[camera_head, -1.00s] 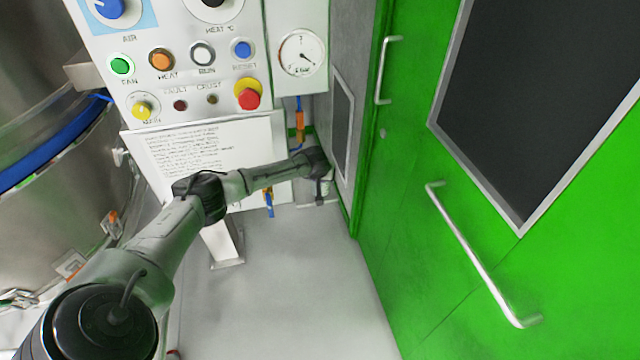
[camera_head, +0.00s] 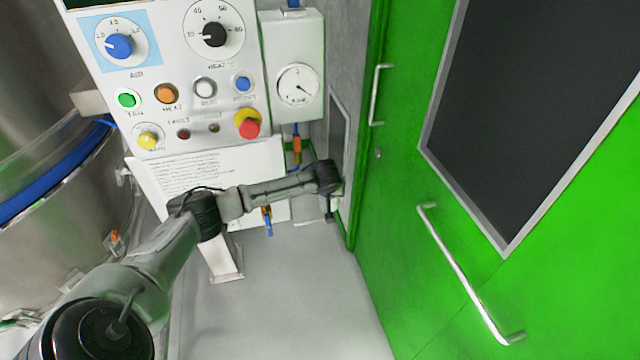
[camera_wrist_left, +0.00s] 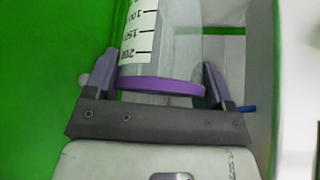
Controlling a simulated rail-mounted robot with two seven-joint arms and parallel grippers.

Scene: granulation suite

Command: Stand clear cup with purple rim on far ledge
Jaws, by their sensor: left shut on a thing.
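The clear cup (camera_wrist_left: 158,45) with black volume marks shows in the left wrist view, its purple rim (camera_wrist_left: 160,86) on the side towards the gripper's palm. My left gripper (camera_wrist_left: 160,62) is shut on the cup, one finger on each side of it. In the head view my left arm reaches from the lower left to the corner beside the green door, and the gripper there is small and mostly hidden by the wrist. The cup cannot be made out in that view. I cannot identify the far ledge with certainty. My right gripper is not in view.
A control panel (camera_head: 215,130) with knobs and buttons stands behind the arm, a pressure gauge (camera_head: 298,86) to its right. The green door (camera_head: 400,225) with a long handle (camera_head: 460,265) fills the right. A steel vessel (camera_head: 60,225) is at the left. Grey floor (camera_head: 290,305) is clear.

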